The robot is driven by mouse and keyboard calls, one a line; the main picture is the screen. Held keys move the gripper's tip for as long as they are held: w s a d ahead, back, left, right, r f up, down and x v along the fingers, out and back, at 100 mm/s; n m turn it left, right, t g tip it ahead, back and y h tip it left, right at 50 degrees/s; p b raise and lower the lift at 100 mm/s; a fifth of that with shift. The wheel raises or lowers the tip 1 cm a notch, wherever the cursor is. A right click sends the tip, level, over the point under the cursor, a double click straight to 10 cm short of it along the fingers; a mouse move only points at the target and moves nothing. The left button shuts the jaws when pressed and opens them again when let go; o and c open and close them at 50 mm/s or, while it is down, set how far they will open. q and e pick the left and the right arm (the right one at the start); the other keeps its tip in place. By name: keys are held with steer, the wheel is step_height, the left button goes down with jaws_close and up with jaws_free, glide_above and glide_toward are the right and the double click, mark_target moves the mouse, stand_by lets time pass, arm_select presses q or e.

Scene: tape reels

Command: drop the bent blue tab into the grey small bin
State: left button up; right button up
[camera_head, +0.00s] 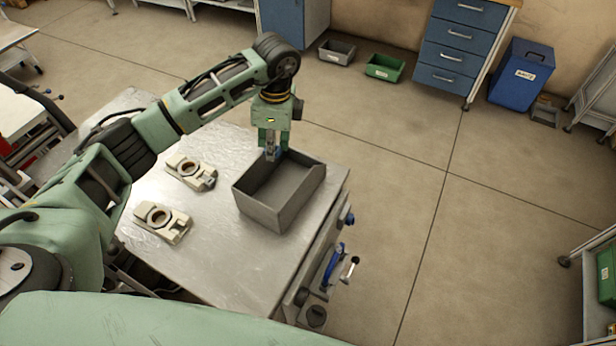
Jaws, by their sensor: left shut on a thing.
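The grey small bin (291,203) is an open box on the metal table, near its right edge. My left gripper (271,152) points down at the bin's far left edge. It is shut on a small blue piece, the bent blue tab (272,154), of which only a little shows between the fingers. The tab is at about the height of the bin's rim; I cannot tell whether it is inside the rim or just behind it. The bin's visible floor looks empty. My right gripper is not in view.
Two beige tape reel holders (163,221) and (191,171) lie on the metal table (215,262), left of the bin. A grey bin (337,51) and a green bin (385,67) stand on the floor behind.

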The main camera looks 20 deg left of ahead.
arm_select(q)
steer(key=shift+w+f, duration=0.15)
step_height(320, 180, down, 6)
steer(key=b, duration=0.4)
steer(key=shift+a, duration=0.1)
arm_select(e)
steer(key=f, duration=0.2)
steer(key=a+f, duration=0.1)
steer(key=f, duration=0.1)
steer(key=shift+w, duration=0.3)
arm_select(q)
steer(key=o, duration=0.8)
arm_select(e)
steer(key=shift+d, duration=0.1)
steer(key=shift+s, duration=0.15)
arm_select(q)
steer(key=r, duration=0.4)
steer(key=d+r, duration=0.1)
steer(key=r, duration=0.7)
steer(key=shift+w+d+r, duration=0.1)
steer(key=shift+w+d, duration=0.05)
steer(key=shift+d, duration=0.05)
steer(key=shift+d, duration=0.1)
